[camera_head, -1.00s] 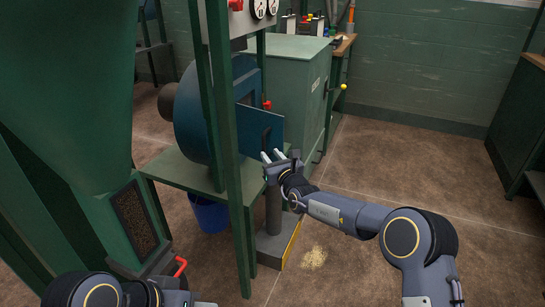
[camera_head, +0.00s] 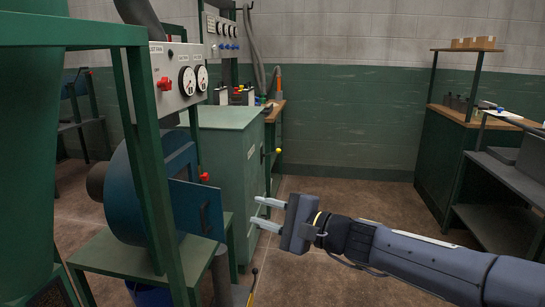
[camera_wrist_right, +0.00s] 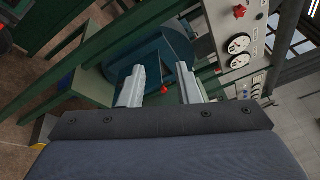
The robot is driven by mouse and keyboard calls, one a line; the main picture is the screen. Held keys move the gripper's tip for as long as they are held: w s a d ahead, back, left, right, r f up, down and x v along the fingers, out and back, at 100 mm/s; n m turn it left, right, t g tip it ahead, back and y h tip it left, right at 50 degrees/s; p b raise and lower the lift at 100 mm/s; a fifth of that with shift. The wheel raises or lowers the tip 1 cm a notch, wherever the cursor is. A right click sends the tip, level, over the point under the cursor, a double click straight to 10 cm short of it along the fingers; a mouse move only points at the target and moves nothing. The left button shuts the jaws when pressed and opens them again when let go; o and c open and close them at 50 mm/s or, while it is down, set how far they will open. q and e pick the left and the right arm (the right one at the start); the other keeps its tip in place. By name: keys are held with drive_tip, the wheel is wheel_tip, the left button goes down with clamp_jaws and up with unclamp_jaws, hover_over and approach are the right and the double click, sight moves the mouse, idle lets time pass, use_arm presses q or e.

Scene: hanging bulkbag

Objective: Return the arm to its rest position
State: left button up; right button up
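My right gripper (camera_head: 268,213) is raised in the middle of the head view, with its arm coming in from the lower right. Its two fingers are apart with nothing between them. They also show apart and empty in the right wrist view (camera_wrist_right: 160,88), pointing toward the blue blower housing. In the head view the fingertips appear just right of the blue plate on the blower (camera_head: 196,207); I see no clear contact. My left gripper is not in the head view.
A green cabinet (camera_head: 228,160) stands behind the blower. A gauge panel (camera_head: 182,78) on green posts is at left. A shelf unit (camera_head: 505,185) and a workbench (camera_head: 440,160) stand at right. Open floor (camera_head: 330,190) lies between.

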drive_tip(key=s+d+f+n+g+h, duration=0.1)
drive_tip(key=s+d+f+n+h, duration=0.25)
drive_tip(key=s+d+f, duration=0.5)
drive_tip(key=s+d+f+n+g+h, duration=0.1)
drive_tip(key=s+d+f+n+h, duration=0.4)
drive_tip(key=s, duration=0.6)
drive_tip(key=s+d+f+n+g+h, duration=0.1)
drive_tip(key=s+d+f+h, duration=0.25)
drive_tip(key=s+d, duration=0.55)
wheel_tip(320, 180, up, 23)
drive_tip(key=s+p, duration=0.2)
drive_tip(key=p, duration=2.2)
